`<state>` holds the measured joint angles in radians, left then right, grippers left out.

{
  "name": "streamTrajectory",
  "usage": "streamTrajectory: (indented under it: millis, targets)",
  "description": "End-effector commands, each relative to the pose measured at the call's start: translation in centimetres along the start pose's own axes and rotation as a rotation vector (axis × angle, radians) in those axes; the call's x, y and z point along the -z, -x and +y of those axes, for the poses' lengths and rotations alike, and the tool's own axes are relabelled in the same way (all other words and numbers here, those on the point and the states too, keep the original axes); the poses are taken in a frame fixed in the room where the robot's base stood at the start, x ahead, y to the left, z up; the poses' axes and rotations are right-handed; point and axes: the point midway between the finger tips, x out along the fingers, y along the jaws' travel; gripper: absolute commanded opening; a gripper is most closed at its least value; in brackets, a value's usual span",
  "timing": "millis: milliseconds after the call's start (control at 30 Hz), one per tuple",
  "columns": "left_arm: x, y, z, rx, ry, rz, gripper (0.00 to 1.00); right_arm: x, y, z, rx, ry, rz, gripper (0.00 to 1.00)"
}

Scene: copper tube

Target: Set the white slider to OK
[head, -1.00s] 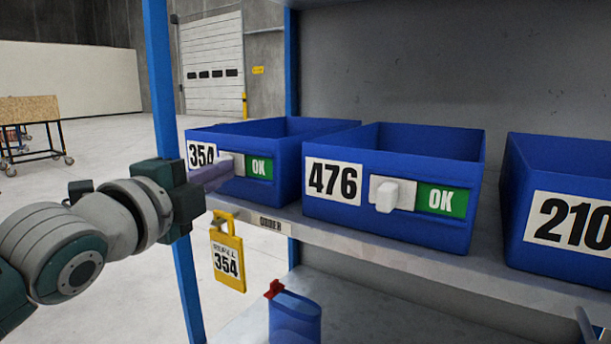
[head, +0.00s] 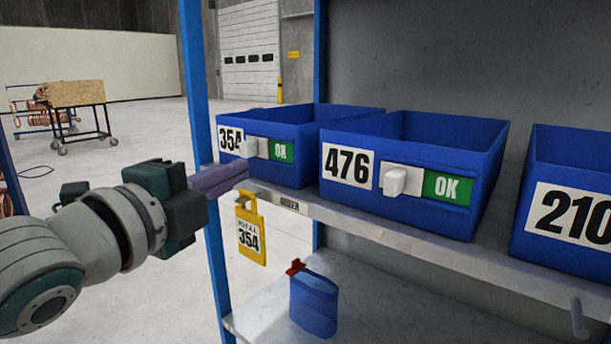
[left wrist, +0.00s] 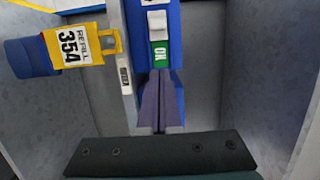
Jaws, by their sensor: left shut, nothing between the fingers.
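A white slider (head: 251,148) sits on the front of the blue bin labelled 354 (head: 308,170), just left of a green OK field (head: 283,152) that shows. In the left wrist view the slider (left wrist: 157,23) and the OK field (left wrist: 160,56) lie ahead of the fingers. A similar slider (head: 396,181) with OK showing is on bin 476 (head: 450,215). My left gripper (head: 244,171) is shut and empty, its purple fingers just in front of and below the 354 slider, apart from it. My right gripper is out of view.
A yellow REFILL 354 tag (head: 250,238) hangs from the shelf edge (head: 400,235) below the fingers. A blue upright (head: 197,90) stands behind my arm. Bin 210 (head: 570,195) is at right; a blue container (head: 313,303) stands on the lower shelf.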

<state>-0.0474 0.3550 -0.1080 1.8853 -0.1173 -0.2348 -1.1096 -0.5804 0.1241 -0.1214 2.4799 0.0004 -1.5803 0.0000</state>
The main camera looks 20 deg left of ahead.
Motion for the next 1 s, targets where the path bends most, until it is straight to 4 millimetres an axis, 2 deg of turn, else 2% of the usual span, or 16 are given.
streamTrajectory:
  millis: [100, 300, 800, 900, 1000]
  targets:
    - [0.0, 1.9, 0.1, -0.002, 0.001, 0.001, 0.00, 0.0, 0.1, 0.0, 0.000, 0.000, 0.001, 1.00]
    - [0.0, 3.3, 0.0, 0.000, 0.000, 0.000, 0.00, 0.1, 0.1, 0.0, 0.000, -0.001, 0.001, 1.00]
    - [0.0, 3.4, 0.0, -0.001, 0.002, 0.000, 0.00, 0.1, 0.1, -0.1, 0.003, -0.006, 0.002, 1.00]
    - [0.1, 3.8, -0.1, -0.037, 0.052, -0.015, 0.00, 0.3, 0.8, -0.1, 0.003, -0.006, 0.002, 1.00]
    - [0.3, 5.1, 0.5, -0.159, 0.216, -0.071, 0.00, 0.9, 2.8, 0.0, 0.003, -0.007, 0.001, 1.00]
